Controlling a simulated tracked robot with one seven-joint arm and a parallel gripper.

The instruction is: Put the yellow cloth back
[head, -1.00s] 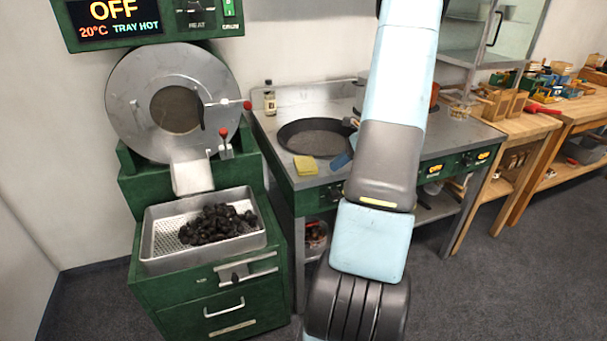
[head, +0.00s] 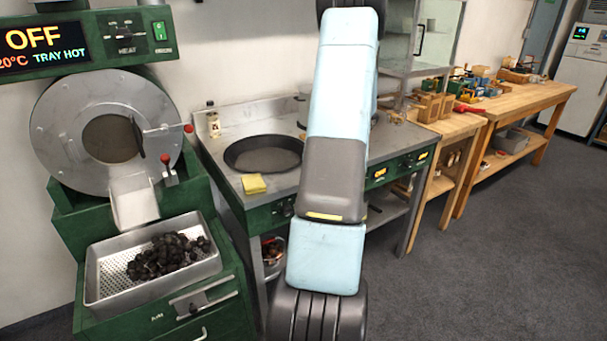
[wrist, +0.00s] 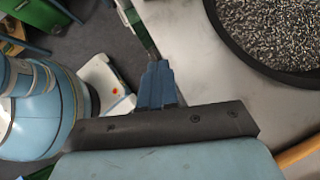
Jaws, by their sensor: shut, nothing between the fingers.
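The yellow cloth (head: 253,184) lies flat on the front left corner of the steel worktop (head: 226,166), just in front of the dark round pan (head: 263,154). In the head view my arm hides my gripper. In the wrist view my gripper (wrist: 155,68) has its blue fingers shut together with nothing between them. The fingers are over the edge of the steel worktop (wrist: 190,60), with floor beyond. The cloth does not show in the wrist view. The pan (wrist: 240,45) shows there at the upper right.
The green roaster (head: 110,140) stands left of the worktop, with a perforated tray (head: 95,270) of dark chestnuts (head: 168,255). A small bottle (head: 213,122) stands behind the pan. Wooden benches (head: 500,105) with tools run off to the right. The floor at right is clear.

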